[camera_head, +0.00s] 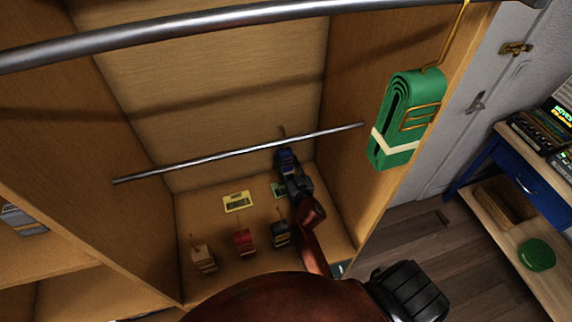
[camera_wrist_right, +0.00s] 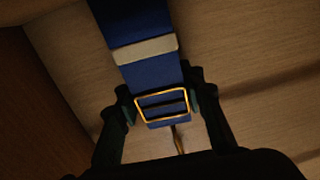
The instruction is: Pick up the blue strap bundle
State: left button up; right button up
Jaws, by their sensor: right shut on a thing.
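The blue strap bundle (camera_head: 286,155) is at the back right inside the wooden cabinet, close to the thin metal rod. My right gripper (camera_head: 292,173) is shut on it. In the right wrist view the bundle (camera_wrist_right: 145,30) stands between the two fingers (camera_wrist_right: 162,105), with a cream band and a brass buckle frame. A brass hook (camera_wrist_right: 179,142) shows at its near end. A thin hook tip rises by the rod in the head view; I cannot tell whether it rests on the rod.
The thin rod (camera_head: 220,158) crosses the cabinet; a thick rail (camera_head: 180,30) runs above. Cream (camera_head: 203,258), red (camera_head: 244,242) and dark blue (camera_head: 280,234) bundles stand on the cabinet floor. A green strap bundle (camera_head: 402,115) hangs at right. A yellow label (camera_head: 238,202) lies behind.

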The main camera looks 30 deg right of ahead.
jog(key=c, duration=0.6)
jog(key=shift+c, duration=0.2)
